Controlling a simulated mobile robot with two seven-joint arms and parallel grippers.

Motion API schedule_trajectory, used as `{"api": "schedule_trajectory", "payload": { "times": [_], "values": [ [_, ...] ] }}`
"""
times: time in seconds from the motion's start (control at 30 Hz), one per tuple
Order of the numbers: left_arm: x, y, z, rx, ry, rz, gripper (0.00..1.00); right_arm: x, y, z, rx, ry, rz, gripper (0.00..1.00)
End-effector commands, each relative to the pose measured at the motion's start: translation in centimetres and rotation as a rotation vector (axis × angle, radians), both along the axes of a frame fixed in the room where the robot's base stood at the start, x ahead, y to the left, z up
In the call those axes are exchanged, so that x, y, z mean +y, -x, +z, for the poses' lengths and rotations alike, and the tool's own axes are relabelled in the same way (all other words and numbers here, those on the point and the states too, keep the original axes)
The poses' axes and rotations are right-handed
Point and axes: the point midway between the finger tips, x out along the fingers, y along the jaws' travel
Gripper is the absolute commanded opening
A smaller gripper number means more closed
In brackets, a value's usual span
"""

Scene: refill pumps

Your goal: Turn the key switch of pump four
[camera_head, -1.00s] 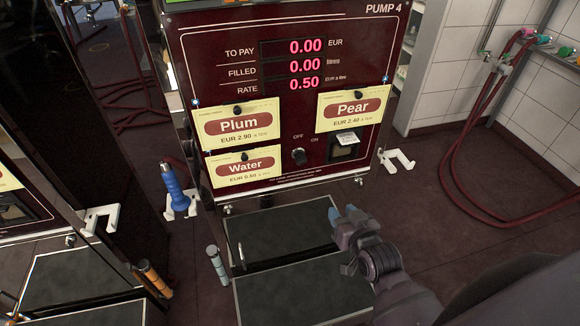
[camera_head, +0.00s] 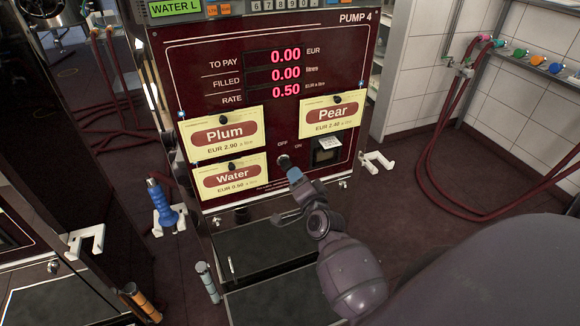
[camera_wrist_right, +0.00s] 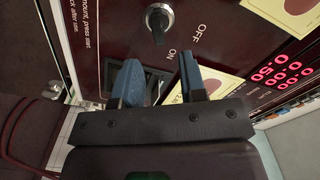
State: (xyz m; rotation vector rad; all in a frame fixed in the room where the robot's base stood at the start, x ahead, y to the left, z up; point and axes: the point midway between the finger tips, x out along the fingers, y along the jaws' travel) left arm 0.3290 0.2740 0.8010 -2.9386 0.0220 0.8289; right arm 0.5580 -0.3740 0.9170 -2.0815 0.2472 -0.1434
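Pump four (camera_head: 330,60) is a dark red panel with pink digits, labelled PUMP 4. Its key switch (camera_head: 284,162) is a small round knob between the OFF and ON marks, below the display. In the right wrist view the key switch (camera_wrist_right: 158,18) shows at the top, beyond the fingers. My right gripper (camera_wrist_right: 162,82) has its two blue fingers apart with nothing between them. In the head view my right gripper (camera_head: 293,178) is just below the key switch; contact does not show. My left gripper is not in view.
Plum (camera_head: 222,133), Pear (camera_head: 333,114) and Water (camera_head: 229,178) cards hang on the panel near the switch. A small dark window (camera_head: 326,152) is right of it. White hooks (camera_head: 377,162) stick out at the sides. A blue-handled nozzle (camera_head: 161,203) hangs at left.

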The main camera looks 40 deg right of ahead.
Motion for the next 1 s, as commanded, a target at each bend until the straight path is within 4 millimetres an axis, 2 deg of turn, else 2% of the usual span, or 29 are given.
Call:
{"api": "schedule_trajectory", "payload": {
  "times": [0.2,0.4,0.8,0.87,1.0],
  "values": [
    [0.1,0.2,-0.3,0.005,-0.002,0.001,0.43,-0.8,-3.3,0.0,0.0,0.001,0.001,0.38],
    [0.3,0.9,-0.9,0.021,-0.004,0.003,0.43,-1.2,-5.1,0.0,0.001,0.002,0.001,0.38],
    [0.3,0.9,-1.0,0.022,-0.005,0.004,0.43,-1.4,-5.6,0.0,0.001,0.002,0.001,0.38],
    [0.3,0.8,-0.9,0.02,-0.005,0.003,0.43,-1.4,-5.6,0.0,0.001,0.002,0.001,0.31],
    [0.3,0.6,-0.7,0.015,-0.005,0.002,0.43,-1.4,-5.6,0.0,0.001,0.002,0.001,0.09]
  ]
}}
